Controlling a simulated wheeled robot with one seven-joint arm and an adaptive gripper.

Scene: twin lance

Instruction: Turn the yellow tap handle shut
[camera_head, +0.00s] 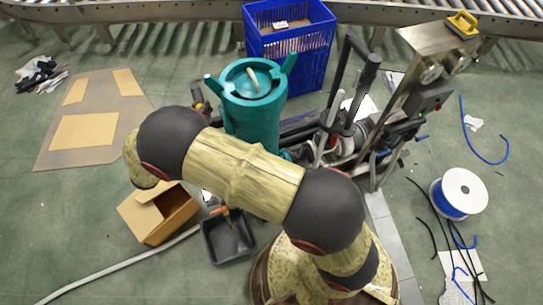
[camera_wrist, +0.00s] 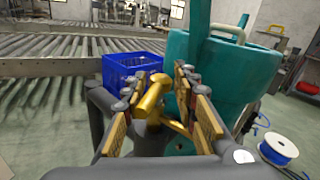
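The yellow tap handle (camera_wrist: 152,97) shows in the wrist view beside the lower left side of a teal drum (camera_wrist: 205,75). My gripper (camera_wrist: 157,82) is open, with its two fingers spread to the left and right of the handle. The handle appears between the fingers, closer to the left one; I cannot tell whether either finger touches it. In the head view the teal drum (camera_head: 254,112) stands upright behind my arm. My gripper is mostly hidden there, and the handle cannot be made out clearly.
A blue crate (camera_head: 290,45) stands behind the drum, by a roller conveyor (camera_head: 140,12). A metal cart with hoses (camera_head: 400,90) is right of the drum. A cardboard box (camera_head: 158,212), black tray (camera_head: 228,237) and cable spool (camera_head: 459,193) lie on the floor.

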